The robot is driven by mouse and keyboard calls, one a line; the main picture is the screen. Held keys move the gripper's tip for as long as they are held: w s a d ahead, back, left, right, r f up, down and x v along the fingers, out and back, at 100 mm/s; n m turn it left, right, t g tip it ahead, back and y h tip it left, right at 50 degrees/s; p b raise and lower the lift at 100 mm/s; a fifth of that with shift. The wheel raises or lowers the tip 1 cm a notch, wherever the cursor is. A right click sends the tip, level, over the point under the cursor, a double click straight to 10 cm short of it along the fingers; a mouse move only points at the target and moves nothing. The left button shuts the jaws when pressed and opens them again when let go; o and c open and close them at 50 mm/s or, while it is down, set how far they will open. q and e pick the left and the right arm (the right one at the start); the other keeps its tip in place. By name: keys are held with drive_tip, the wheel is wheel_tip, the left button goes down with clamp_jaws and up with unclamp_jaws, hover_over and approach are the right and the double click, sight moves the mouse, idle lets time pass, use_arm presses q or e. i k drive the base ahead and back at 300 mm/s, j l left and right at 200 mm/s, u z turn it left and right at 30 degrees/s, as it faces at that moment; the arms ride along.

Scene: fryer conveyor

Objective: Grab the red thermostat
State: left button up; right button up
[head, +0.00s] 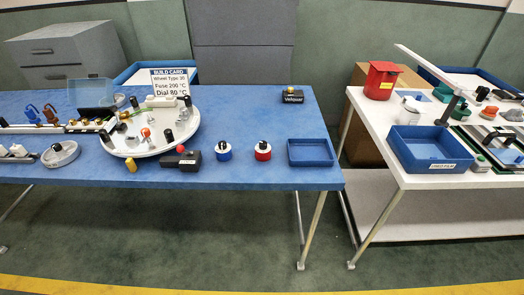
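A small round red piece with a white base and a dark knob on top, which looks like the red thermostat (263,151), stands on the blue table (247,115) near its front edge. A similar blue piece (223,152) stands to its left. An empty blue tray (311,153) lies just to its right. Nothing covers the red piece. Neither of my grippers shows in the head view.
A round white tray (150,147) with several small parts and a build card (170,82) stand on the left. A black box (180,161) with a red button is nearby. A white table (375,120) with a red bin (381,80) stands right, across a gap.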

sight(261, 155)
drive_tip(key=i+l+u, duration=0.2)
drive_tip(key=l, duration=0.35)
drive_tip(key=l+u, duration=0.25)
drive_tip(key=l, duration=0.3)
drive_tip(key=i+l+u, duration=0.2)
drive_tip(key=l, duration=0.4)
drive_tip(key=k, duration=0.05)
